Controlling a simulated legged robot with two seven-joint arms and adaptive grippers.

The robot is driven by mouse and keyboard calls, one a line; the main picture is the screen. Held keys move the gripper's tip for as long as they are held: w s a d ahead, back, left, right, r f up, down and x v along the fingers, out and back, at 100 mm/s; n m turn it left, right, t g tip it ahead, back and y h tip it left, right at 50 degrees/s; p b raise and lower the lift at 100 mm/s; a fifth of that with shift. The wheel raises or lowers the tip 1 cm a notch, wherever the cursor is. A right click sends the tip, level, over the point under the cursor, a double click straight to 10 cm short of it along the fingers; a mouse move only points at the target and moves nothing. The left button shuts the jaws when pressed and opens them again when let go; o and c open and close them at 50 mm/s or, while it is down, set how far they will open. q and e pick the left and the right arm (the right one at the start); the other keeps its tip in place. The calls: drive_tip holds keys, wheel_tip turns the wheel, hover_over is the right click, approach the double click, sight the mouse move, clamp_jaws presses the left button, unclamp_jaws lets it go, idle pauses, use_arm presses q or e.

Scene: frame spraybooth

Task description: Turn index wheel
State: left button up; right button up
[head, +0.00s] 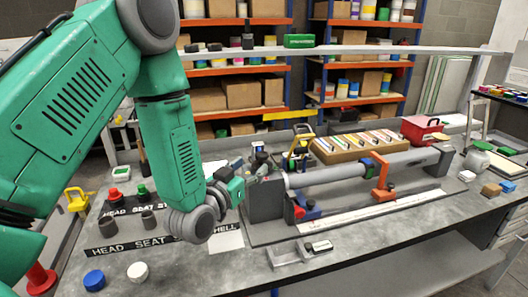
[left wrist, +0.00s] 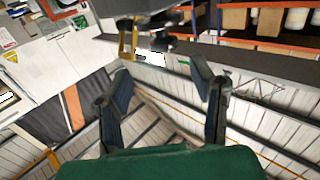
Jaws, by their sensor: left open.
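My left arm comes in from the left, and its gripper (head: 234,172) is beside the left end of a bench fixture. In the left wrist view the two dark fingers of the left gripper (left wrist: 166,108) are wide apart with nothing between them. The fixture has a grey end block (head: 265,200) and a long grey tube (head: 360,168) running right. Small dark parts cluster behind the block, near the gripper. I cannot clearly make out the index wheel; it may be among these or hidden by my gripper. My right gripper is not in view.
On the workbench (head: 345,260) a grey clamp-like part (head: 298,254) lies in front of the fixture. A blue cap (head: 94,280) and white cap (head: 138,271) stand front left. A wooden tray (head: 335,150) and red box (head: 420,128) stand behind the tube. A rail (head: 370,50) crosses above.

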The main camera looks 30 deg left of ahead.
sight(260, 153)
use_arm(q)
drive_tip(key=w, duration=0.3)
drive_tip(key=w+a, duration=0.1)
drive_tip(key=w, duration=0.2)
drive_tip(key=shift+w+a+f+p, duration=0.15)
drive_tip(key=shift+w+p, duration=0.05)
drive_tip(key=shift+p, duration=0.2)
drive_tip(key=shift+w+a+f, duration=0.15)
drive_tip(key=shift+w+a, duration=0.25)
drive_tip(key=shift+w, duration=0.2)
drive_tip(key=shift+d, duration=0.55)
drive_tip(key=c, duration=1)
clamp_jaws()
drive_tip(key=shift+a, duration=0.2)
